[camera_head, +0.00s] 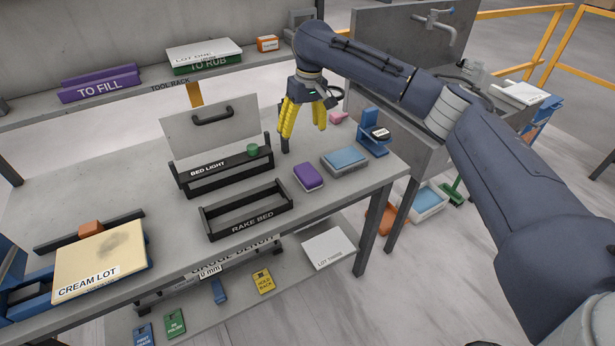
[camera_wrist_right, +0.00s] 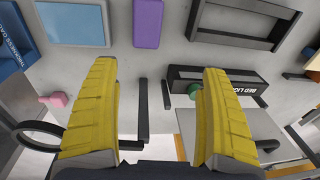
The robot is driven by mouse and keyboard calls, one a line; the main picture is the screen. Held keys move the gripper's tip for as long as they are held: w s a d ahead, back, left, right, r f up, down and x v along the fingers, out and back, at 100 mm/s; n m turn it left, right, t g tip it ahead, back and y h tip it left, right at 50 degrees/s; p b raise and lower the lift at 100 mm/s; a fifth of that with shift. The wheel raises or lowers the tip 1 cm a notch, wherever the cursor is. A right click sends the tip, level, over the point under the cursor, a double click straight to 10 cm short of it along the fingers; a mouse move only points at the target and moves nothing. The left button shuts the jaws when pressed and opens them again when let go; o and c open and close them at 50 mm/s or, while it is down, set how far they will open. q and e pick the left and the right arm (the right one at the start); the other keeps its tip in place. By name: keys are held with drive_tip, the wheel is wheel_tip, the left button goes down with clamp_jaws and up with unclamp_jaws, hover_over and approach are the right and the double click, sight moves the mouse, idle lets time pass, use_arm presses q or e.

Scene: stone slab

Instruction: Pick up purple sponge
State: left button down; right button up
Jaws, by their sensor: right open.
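The purple sponge (camera_head: 308,177) lies on the grey bench top, just right of the black tray marked RAKE BED (camera_head: 247,224). It also shows at the top of the right wrist view (camera_wrist_right: 147,24), beyond the fingertips and between their lines. My right gripper (camera_head: 303,128) has yellow fingers, which stand open and empty above the bench, behind the sponge. The fingers also fill both sides of the right wrist view (camera_wrist_right: 160,75). My left gripper is not in view.
A blue block on a grey base (camera_head: 344,160) lies right of the sponge. A black BED LIGHT holder (camera_head: 226,172) with a green knob (camera_head: 253,150) stands left of my gripper. A blue stand (camera_head: 373,140) and a pink piece (camera_head: 338,117) are at the right.

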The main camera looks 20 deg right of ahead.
sight(308, 172)
drive_tip(key=shift+h, duration=0.6)
drive_tip(key=f, duration=0.6)
drive_tip(key=d+f, duration=0.1)
drive_tip(key=f, duration=1.1)
drive_tip(key=shift+s+d+f, duration=0.2)
drive_tip(key=shift+s+f, duration=0.05)
drive_tip(key=shift+s, duration=0.15)
drive_tip(key=c, duration=1.1)
